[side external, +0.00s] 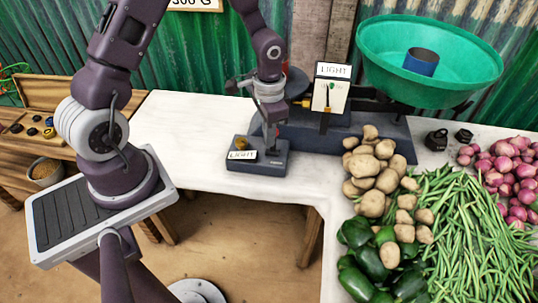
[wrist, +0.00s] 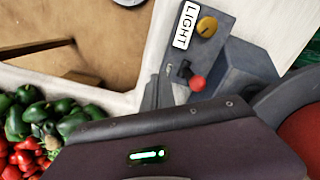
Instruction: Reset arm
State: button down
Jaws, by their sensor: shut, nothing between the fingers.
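My gripper (side external: 271,140) points down over the right side of a grey control box (side external: 265,168) on the white counter. It is shut and empty. In the wrist view the fingers (wrist: 159,92) show beside the box, with the dark gripper body below them. The box carries a "LIGHT" label (side external: 242,155) and a yellow knob (side external: 241,143). In the wrist view a red ball-shaped knob (wrist: 197,83) and a small black switch part (wrist: 185,70) show close to the fingers. I cannot tell whether the fingers touch them.
Potatoes (side external: 367,167), green beans (side external: 455,215), onions (side external: 510,170) and green peppers (side external: 365,262) crowd the right. The counter (side external: 185,120) left of the box is clear.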

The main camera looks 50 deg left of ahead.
jog(key=s+r+n+t+y, duration=0.15)
jog(key=s+r, duration=0.25)
jog(key=r, duration=1.2)
jog(key=s+d+r+t, duration=0.2)
jog(key=s+r, duration=0.3)
jog(key=s, duration=0.2)
jog(key=s+d+r+n+t+h, duration=0.1)
jog(key=s+d+r+t, duration=0.1)
jog(key=s, duration=0.6)
notch_tip(320, 180, up, 3)
jog(key=shift+d+f, duration=0.15)
jog(key=shift+d, duration=0.6)
